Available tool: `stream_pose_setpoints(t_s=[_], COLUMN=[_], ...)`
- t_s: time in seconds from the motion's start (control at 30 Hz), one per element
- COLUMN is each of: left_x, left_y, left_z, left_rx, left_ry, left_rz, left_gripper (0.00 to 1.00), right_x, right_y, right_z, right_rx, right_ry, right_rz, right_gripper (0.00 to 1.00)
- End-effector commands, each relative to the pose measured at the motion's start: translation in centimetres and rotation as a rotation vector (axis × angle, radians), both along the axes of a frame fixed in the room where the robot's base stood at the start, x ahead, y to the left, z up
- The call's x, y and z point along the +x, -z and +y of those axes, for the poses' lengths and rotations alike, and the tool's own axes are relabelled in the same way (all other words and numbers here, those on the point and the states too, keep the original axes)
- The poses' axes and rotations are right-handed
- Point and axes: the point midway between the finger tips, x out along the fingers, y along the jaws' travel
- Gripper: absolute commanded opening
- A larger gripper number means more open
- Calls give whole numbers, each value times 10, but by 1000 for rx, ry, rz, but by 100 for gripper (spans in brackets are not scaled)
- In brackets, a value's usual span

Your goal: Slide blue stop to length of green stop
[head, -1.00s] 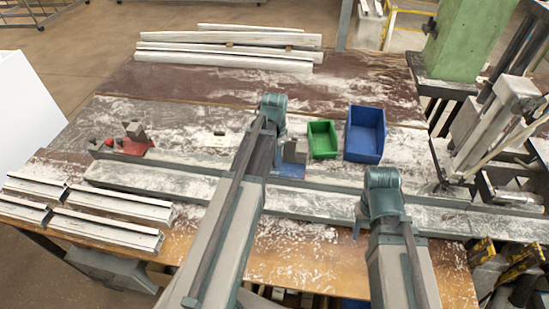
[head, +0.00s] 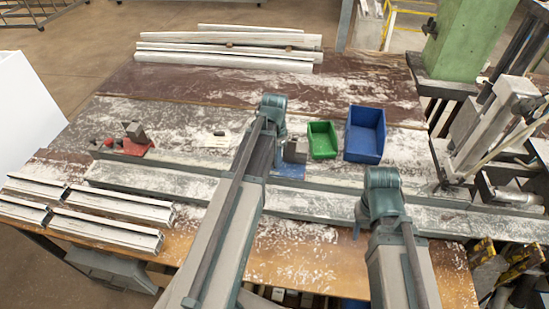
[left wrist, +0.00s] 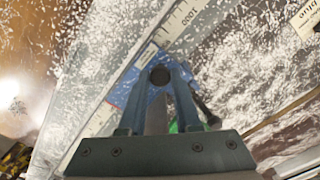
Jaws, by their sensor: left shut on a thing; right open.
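The blue stop (head: 291,170) sits on the scaled rail, with a grey block (head: 295,151) standing on it. In the left wrist view the blue stop (left wrist: 128,88) lies under my fingers, beside a ruler strip marked 1000 (left wrist: 163,35). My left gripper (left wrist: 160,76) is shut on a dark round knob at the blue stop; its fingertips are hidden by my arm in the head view. My right gripper (head: 357,222) is open above the front rail, mostly hidden by its wrist. I cannot make out a green stop; a red stop (head: 136,147) with a grey block is at the left.
A green bin (head: 322,139) and a blue bin (head: 365,134) stand right of the blue stop. White profiles lie at the front left (head: 108,229) and at the back (head: 225,61). A clamp machine (head: 495,130) stands at the right. A small label (head: 217,141) lies mid-bench.

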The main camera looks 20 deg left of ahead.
Motion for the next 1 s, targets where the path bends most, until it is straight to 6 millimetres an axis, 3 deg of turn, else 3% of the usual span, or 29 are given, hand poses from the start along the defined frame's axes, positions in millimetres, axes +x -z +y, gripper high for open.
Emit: stream_pose_setpoints(t_s=[0.43,0.8,1.0], left_x=[-1,-21,-25], left_y=[0,0,0], left_z=[3,83,99], left_rx=[0,2,3], left_ry=[-1,-6,-1], left_rz=[0,0,1], left_gripper=[0,0,0], right_x=[0,0,0], right_y=[0,0,0], right_z=[0,0,0], right_rx=[0,0,0], right_ry=[0,0,0], right_rz=[0,0,0], right_gripper=[50,50,50])
